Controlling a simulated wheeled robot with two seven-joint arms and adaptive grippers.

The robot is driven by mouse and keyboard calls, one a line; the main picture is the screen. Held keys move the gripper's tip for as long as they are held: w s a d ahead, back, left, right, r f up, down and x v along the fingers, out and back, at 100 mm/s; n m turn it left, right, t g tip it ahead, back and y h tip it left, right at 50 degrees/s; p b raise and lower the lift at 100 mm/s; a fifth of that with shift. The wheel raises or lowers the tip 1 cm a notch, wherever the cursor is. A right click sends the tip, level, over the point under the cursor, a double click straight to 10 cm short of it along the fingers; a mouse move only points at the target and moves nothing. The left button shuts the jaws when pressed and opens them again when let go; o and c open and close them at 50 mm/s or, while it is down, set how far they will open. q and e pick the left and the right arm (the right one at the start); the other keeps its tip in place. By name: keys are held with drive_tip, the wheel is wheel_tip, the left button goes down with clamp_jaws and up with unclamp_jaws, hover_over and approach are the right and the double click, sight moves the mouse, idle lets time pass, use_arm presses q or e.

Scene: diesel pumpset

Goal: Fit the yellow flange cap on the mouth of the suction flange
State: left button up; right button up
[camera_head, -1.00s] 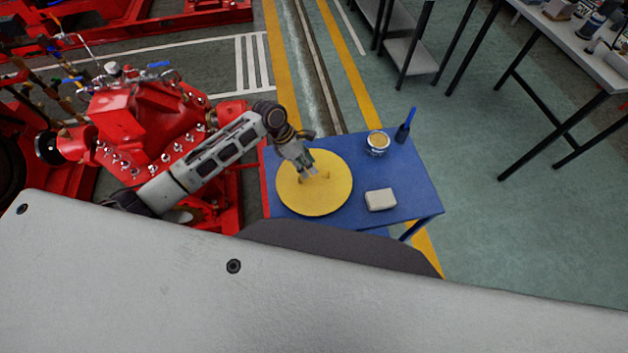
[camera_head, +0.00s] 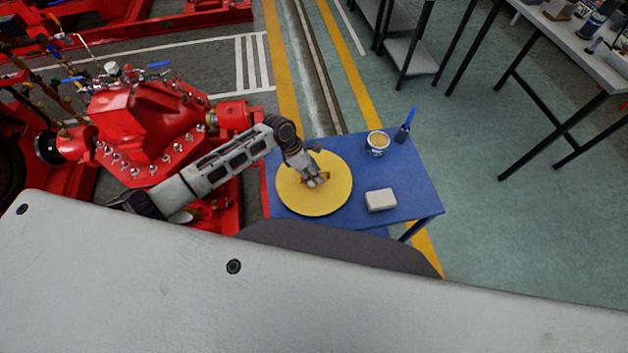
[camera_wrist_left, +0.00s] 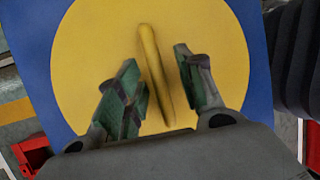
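The yellow flange cap (camera_head: 300,204) is a large round disc lying flat on the blue table. In the left wrist view the cap (camera_wrist_left: 90,45) has a raised yellow handle bar (camera_wrist_left: 155,75) across its middle. My left gripper (camera_head: 315,183) is over the middle of the cap. In the left wrist view its two fingers (camera_wrist_left: 158,88) are open, one on each side of the handle, with visible gaps. The red pump (camera_head: 150,125) stands left of the table, with a red pipe end (camera_head: 235,116) towards the table; I cannot tell whether this is the suction flange. My right gripper is not in view.
The blue table (camera_head: 405,175) also bears a tin (camera_head: 377,143), a blue-handled brush (camera_head: 406,127) and a pale block (camera_head: 380,200), all right of the cap. A workbench (camera_head: 570,40) stands at the upper right. The green floor between is clear.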

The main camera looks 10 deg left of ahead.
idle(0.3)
use_arm(q)
clamp_jaws()
idle(0.3)
